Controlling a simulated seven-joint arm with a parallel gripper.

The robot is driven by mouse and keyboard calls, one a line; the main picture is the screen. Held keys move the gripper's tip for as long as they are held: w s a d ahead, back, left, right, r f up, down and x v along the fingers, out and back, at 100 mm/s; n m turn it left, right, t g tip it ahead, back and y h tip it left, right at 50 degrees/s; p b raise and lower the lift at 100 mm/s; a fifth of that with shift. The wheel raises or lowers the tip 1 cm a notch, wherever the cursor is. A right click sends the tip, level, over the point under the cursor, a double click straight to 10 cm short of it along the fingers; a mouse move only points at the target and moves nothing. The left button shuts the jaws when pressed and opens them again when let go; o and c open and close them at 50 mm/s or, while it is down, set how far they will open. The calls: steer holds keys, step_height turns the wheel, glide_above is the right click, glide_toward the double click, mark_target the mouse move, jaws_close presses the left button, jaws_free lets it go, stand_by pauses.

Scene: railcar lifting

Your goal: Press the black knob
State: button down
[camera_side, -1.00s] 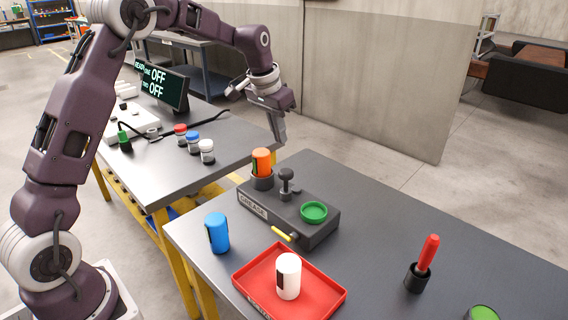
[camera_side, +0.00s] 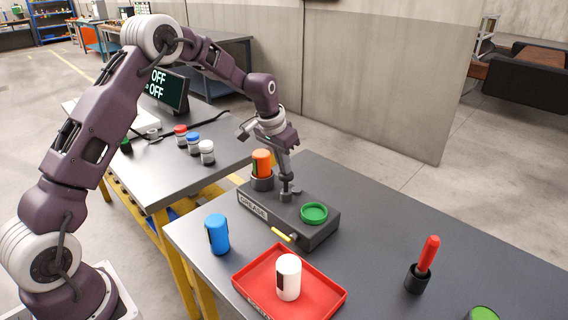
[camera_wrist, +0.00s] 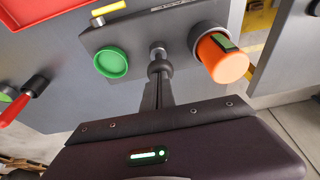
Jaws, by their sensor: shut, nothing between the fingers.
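The black knob (camera_side: 287,188) stands on a short stem on the dark grey GREASE box (camera_side: 318,232). It also shows in the wrist view (camera_wrist: 158,68), directly beyond my fingertips, with its stem (camera_wrist: 157,48) visible behind it. My gripper (camera_side: 285,176) is shut and empty, pointing down over the knob. Its closed fingers also show in the wrist view (camera_wrist: 158,82). The fingertips are at the knob's top and partly cover it. I cannot tell whether they touch it or how far it is pressed.
An orange cylinder (camera_side: 262,162) stands in a holder close to the knob, with a green round dish (camera_side: 314,213) on its other side. A yellow lever (camera_side: 284,235) is at the box's front. A blue cylinder (camera_side: 217,235) and red tray (camera_side: 254,272) stand nearby.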

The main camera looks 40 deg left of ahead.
mark_target(283, 175)
steer(key=shift+s+f, duration=0.1)
steer(key=shift+f, duration=1.65)
steer(key=shift+r, duration=0.1)
step_height(283, 175, up, 5)
steer(key=shift+f, duration=0.1)
steer(key=v, duration=0.9)
steer(key=shift+r, duration=0.25)
